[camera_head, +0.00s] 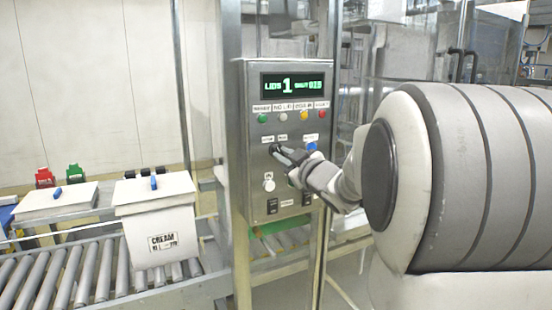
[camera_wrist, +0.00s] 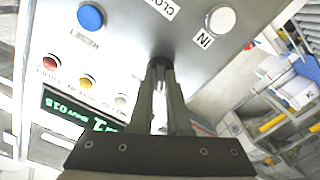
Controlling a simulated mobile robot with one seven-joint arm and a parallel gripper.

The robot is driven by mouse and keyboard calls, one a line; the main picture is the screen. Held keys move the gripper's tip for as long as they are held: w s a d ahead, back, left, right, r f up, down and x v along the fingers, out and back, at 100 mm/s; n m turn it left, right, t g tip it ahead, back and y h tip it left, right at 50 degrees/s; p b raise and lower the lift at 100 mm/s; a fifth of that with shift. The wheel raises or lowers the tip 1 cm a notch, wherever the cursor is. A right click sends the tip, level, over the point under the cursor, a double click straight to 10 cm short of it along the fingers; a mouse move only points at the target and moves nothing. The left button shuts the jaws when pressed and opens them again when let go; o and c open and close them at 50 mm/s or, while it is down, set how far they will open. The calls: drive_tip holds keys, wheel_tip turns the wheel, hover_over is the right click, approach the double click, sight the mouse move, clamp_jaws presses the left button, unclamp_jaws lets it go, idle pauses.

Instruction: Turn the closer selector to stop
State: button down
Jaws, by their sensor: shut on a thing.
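The closer selector (camera_head: 273,148) is a small black knob on the upper left of the steel control panel (camera_head: 244,185). In the wrist view it is the dark knob (camera_wrist: 160,62) between my fingertips, mostly hidden by them; its pointer direction cannot be made out. A label starting "CLO" (camera_wrist: 163,7) and an "IN" label (camera_wrist: 204,40) are beside it. My gripper (camera_head: 280,152) reaches in from the right and is shut on the knob, also in the wrist view (camera_wrist: 160,75).
A roller conveyor (camera_head: 75,275) at left carries a white box marked CREAM (camera_head: 160,235). A steel post stands left of the panel.

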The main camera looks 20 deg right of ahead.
drive_tip(key=c, duration=0.9)
unclamp_jaws()
